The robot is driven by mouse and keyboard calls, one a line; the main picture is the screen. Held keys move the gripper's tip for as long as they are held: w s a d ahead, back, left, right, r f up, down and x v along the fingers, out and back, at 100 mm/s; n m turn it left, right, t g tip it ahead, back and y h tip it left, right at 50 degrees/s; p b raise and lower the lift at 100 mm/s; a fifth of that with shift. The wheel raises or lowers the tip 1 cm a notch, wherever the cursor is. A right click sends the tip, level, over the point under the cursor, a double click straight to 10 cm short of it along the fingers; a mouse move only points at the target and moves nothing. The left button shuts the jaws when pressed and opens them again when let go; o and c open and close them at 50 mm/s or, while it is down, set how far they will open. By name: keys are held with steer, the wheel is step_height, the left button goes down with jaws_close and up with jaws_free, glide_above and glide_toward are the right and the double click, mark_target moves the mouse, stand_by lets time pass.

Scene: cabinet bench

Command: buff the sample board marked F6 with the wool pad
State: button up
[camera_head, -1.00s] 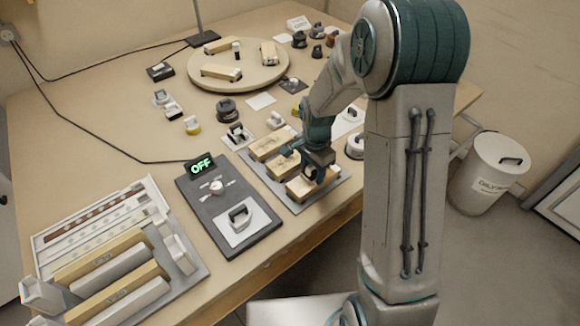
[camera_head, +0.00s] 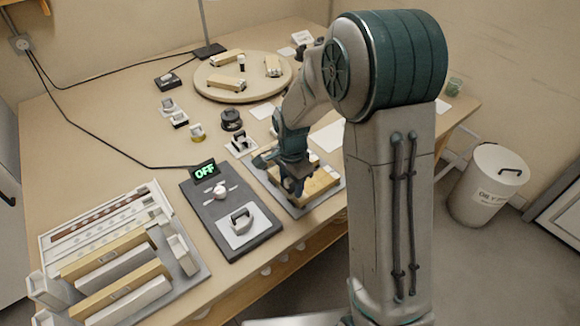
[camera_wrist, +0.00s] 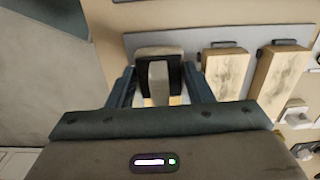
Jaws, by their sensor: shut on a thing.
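My gripper (camera_wrist: 160,88) is shut on a black handle (camera_wrist: 159,72) that stands on a pale block, apparently the wool pad. In the head view my gripper (camera_head: 292,188) is low over the grey tray (camera_head: 322,203) that bears the sample boards. One pale wooden board (camera_head: 320,182) shows beside the gripper; my arm hides others. The wrist view shows two wooden boards with mottled grey faces, one nearer (camera_wrist: 227,74) and one farther right (camera_wrist: 281,78). A board under the pad is mostly hidden. I cannot read an F6 mark, nor tell whether the pad touches a board.
A dark panel with an OFF display (camera_head: 205,172) and a white pad plate (camera_head: 243,229) lies left of the tray. A rack with long blocks (camera_head: 118,262) fills the front left. A round turntable (camera_head: 242,92) stands behind. A white bin (camera_head: 484,190) stands on the floor.

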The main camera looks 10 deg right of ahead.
steer(key=shift+d+r+p, duration=0.1)
steer(key=shift+r+p, duration=1.7)
steer(key=shift+r, duration=1.05)
steer(key=shift+f, duration=0.1)
